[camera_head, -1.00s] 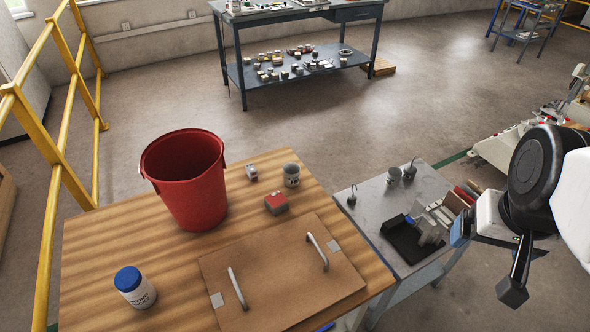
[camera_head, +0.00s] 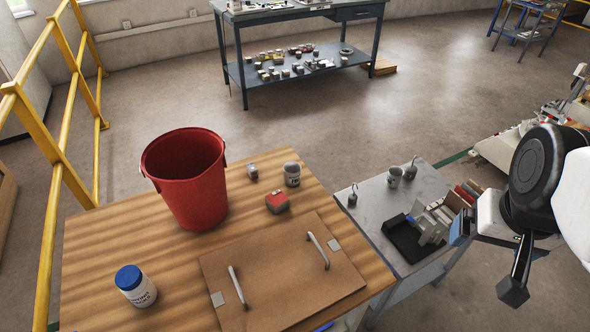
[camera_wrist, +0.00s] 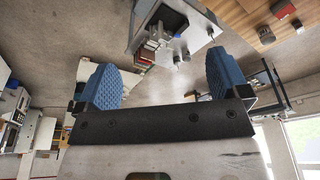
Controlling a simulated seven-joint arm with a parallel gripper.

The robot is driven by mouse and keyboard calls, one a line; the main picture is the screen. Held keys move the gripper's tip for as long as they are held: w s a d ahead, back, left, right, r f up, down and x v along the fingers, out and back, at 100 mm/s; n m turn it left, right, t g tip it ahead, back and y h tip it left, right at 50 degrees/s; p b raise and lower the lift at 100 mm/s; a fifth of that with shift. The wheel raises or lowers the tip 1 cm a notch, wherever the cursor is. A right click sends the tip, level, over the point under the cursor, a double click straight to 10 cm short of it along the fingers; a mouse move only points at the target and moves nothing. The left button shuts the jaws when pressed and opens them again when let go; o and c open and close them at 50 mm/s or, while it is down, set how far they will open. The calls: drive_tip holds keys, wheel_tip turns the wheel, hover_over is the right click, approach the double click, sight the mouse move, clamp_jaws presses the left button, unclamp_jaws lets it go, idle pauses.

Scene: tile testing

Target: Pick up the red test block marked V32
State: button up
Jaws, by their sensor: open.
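A small block with a red top and grey sides (camera_head: 277,202) sits on the wooden table (camera_head: 110,235), behind the brown board (camera_head: 285,280). Its marking is too small to read. In the wrist view a small red block (camera_wrist: 286,10) shows on the wood at the upper right edge. My gripper (camera_wrist: 160,82) is open and empty, with blue ridged fingers apart. In the head view it is at the right edge, well to the right of the block and away from the wooden table.
A red bucket (camera_head: 190,190), a blue-lidded jar (camera_head: 136,286), a grey cup (camera_head: 292,174) and a small metal piece (camera_head: 253,172) surround the block. The board has two raised handles. A grey side table (camera_head: 375,205) with a black tray (camera_head: 405,240) stands between my gripper and the wooden table.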

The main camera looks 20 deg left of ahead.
drive_tip(key=m+t+y, duration=0.2)
drive_tip(key=m+y, duration=1.1)
drive_tip(key=m, duration=0.5)
hover_over(279, 201)
drive_tip(key=s+d, duration=0.5)
drive_tip(key=d, duration=0.3)
wheel_tip(279, 201, down, 24)
drive_tip(key=a+f+m+t, duration=0.1)
drive_tip(key=f+m, duration=0.1)
drive_tip(key=f, duration=0.2)
drive_tip(key=w+a+f+m+t+h, duration=0.1)
drive_tip(key=f+m, duration=0.1)
drive_tip(key=f, duration=0.2)
drive_tip(key=w+a+f+m+t, duration=0.1)
drive_tip(key=f+m, duration=0.1)
drive_tip(key=f, duration=0.2)
drive_tip(key=shift+a+h, duration=0.3)
drive_tip(key=shift+f+m, duration=0.5)
drive_tip(key=shift+f, duration=0.05)
drive_tip(key=shift+a, duration=0.15)
drive_tip(key=shift+x, duration=1.05)
